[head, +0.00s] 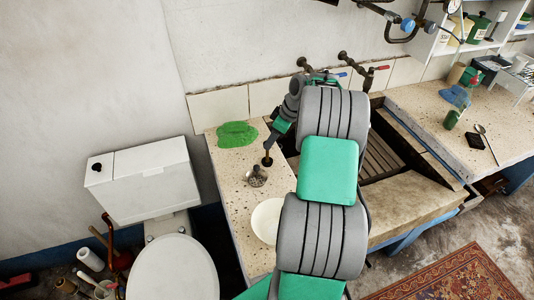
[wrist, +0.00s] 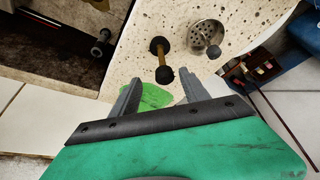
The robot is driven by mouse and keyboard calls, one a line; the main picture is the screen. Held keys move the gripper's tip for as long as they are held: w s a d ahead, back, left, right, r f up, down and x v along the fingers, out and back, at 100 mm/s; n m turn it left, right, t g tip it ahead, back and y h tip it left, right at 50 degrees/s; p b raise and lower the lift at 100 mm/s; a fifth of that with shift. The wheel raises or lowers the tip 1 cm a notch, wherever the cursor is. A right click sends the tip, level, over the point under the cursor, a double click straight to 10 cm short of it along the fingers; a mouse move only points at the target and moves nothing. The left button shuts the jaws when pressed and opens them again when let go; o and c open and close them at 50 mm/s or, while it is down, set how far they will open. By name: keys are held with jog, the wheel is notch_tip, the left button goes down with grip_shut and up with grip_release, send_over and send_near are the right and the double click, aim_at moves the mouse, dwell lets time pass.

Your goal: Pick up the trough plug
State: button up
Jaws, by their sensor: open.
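What looks like the trough plug (head: 267,160) stands upright on the speckled stone counter (head: 238,205), a thin rod with black ends. In the wrist view the plug (wrist: 161,60) shows a brass-coloured rod, its nearer black end lying between my fingertips in the picture. My gripper (wrist: 161,82) is open, with its two grey fingers spread and nothing clearly held. In the head view my gripper (head: 273,138) is just above and behind the plug, partly hidden by my arm. Whether the fingers touch the plug cannot be told.
A metal strainer with a dark knob (head: 257,178) stands close beside the plug; it also shows in the wrist view (wrist: 203,33). A green cloth (head: 237,134) lies behind, a white dish (head: 266,221) in front. The trough (head: 415,195) is right, a toilet (head: 172,268) left.

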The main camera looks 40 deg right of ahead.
aim_at(264, 160)
jog(key=a+f, duration=0.1)
jog(key=w+a+f+p, duration=0.1)
jog(key=f, duration=0.2)
jog(key=w+f, duration=0.1)
jog(key=f+p, duration=0.1)
jog(key=f, duration=0.1)
jog(key=shift+w+d, duration=0.1)
jog(key=shift+w, duration=0.25)
jog(key=shift+s+a+r, duration=0.15)
jog(key=shift+a+r, duration=0.05)
jog(key=shift+s+a+r, duration=0.1)
jog(key=shift+a, duration=0.05)
jog(key=shift+c, duration=1.3)
grip_shut()
